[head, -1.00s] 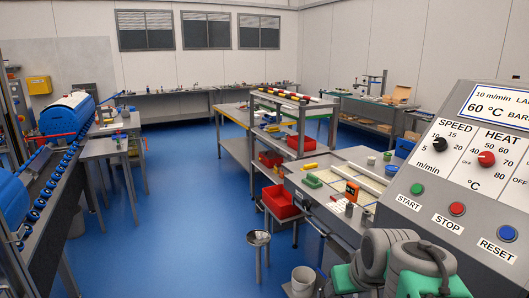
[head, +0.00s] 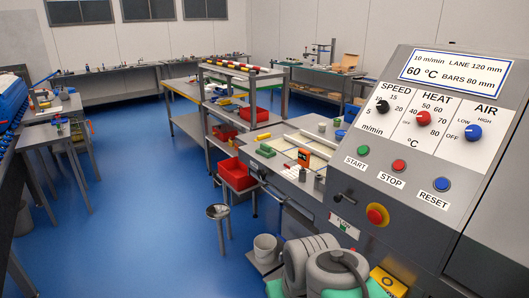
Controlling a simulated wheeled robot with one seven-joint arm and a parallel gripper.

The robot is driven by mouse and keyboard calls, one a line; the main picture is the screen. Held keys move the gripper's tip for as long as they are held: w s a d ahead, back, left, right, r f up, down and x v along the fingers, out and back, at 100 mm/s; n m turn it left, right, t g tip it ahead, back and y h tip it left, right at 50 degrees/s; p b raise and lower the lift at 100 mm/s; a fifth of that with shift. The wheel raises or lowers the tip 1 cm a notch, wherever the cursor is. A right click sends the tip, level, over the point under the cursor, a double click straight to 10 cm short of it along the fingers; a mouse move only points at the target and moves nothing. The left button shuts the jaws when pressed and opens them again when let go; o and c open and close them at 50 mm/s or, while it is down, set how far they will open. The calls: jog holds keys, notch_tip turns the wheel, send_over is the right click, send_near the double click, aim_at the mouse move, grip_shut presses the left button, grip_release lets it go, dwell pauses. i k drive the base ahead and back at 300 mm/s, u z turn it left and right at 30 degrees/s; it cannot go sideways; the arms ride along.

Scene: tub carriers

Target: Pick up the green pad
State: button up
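A small green block (head: 266,150), which looks like the green pad, lies on the grey workbench (head: 284,165) right of the middle in the head view. It sits near the bench's left edge, close to a yellow block (head: 263,137) and left of an orange device (head: 303,157). It is small in the picture, so its fine shape cannot be told. Nothing is seen touching it from above.
A control panel (head: 400,170) with knobs and buttons fills the right side. Blue floor (head: 140,220) is open at left.

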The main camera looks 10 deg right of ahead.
aim_at(266, 150)
jog(key=u, duration=0.1)
jog(key=i, duration=1.75)
jog(key=u, duration=0.7)
jog(key=i, duration=1.4)
jog(key=u, duration=0.15)
